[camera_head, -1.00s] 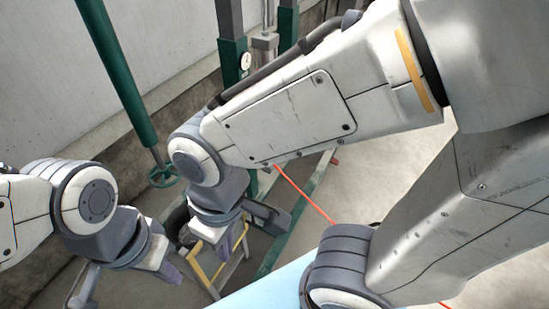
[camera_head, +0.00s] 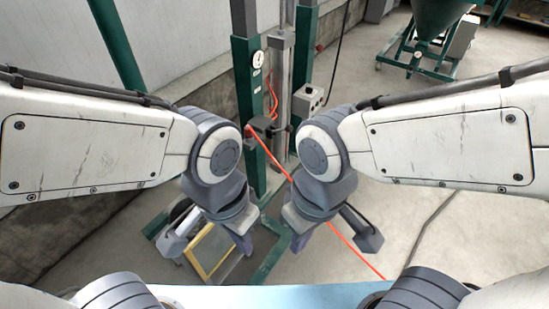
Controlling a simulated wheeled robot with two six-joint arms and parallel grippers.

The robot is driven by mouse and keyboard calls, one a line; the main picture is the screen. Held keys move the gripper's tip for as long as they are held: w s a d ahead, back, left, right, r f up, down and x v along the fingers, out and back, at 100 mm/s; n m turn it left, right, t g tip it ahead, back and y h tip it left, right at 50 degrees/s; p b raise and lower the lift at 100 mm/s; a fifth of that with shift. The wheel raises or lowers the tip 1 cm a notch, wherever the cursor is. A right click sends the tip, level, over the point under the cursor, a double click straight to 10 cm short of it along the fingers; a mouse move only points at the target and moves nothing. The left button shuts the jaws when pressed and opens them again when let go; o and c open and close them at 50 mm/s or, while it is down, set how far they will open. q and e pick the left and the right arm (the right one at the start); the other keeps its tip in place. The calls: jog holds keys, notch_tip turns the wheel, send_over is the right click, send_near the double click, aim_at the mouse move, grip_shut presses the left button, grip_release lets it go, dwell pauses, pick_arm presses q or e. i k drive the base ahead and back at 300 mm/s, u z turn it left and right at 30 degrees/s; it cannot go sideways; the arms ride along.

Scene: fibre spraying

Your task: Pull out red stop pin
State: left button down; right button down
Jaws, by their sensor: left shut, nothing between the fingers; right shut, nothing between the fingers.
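A green-framed machine (camera_head: 245,85) with a round gauge stands upright at the back centre. My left gripper (camera_head: 246,244) points down in front of it, shut and empty, its fingertips small and partly hidden by the wrist. My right gripper (camera_head: 297,242) points down a little to the right, also shut and empty. Both are apart from the machine's posts. My arms hide parts of the machine's lower frame.
A thin red hose (camera_head: 350,243) runs from the machine down to the right, passing behind my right wrist. A yellow-edged frame (camera_head: 192,262) lies low at left. A light blue surface (camera_head: 235,297) is at the bottom. A green hopper (camera_head: 440,18) stands far right. Concrete floor at right is mostly clear.

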aim_at(320, 47)
jog(key=z, duration=0.55)
jog(key=k, duration=1.3)
jog(key=z, duration=0.9)
jog(key=i, duration=1.2)
jog(key=z, duration=0.3)
jog(key=i, duration=1.95)
jog(key=u, duration=0.5)
jog(key=i, duration=1.15)
jog(key=u, duration=1.7)
jog(key=i, duration=0.9)
jog(key=u, duration=0.75)
